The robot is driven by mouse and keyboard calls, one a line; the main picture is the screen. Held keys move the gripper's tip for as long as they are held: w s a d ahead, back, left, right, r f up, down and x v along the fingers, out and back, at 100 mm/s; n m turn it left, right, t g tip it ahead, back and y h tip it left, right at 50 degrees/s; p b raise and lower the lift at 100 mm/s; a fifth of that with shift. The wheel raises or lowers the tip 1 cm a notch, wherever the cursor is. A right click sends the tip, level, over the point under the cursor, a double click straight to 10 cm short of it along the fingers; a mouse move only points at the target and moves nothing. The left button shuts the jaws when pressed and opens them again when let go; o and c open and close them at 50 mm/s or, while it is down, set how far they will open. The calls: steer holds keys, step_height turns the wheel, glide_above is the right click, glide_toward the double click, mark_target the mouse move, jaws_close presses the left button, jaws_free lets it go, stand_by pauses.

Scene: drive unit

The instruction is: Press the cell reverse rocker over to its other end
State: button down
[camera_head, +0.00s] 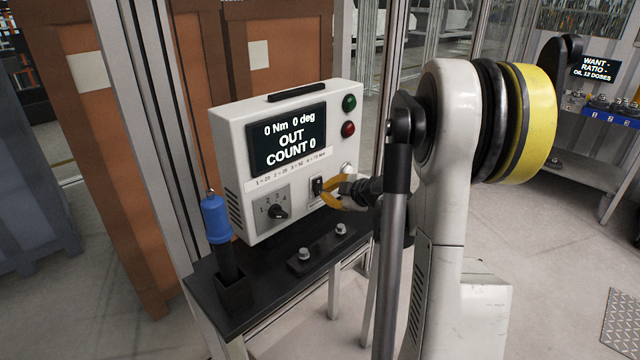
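A small black rocker (317,186) sits on a pale plate on the lower front of the white drive unit box (228,150). The unit's screen (287,138) reads "0 Nm 0 deg OUT COUNT 0". My gripper (326,192) has yellow-orange fingers and is right at the rocker, from its right side. The fingers look spread a little, one above the other, but the tips overlap the rocker's area. I cannot tell whether they touch it. Which end of the rocker is pressed in is too small to tell.
A rotary knob (278,211) marked 1 to 4 is left of the rocker. Green (349,102) and red (347,129) buttons are above right. A blue-handled tool (216,219) stands in a holder at left. A black plate with two bolts (318,249) lies on the shelf below.

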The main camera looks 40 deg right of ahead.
steer(key=s, duration=0.3)
steer(key=s+b, duration=0.1)
steer(key=s, duration=0.1)
steer(key=shift+d+f, duration=0.2)
steer(key=shift+f, duration=0.2)
stand_by(1.8)
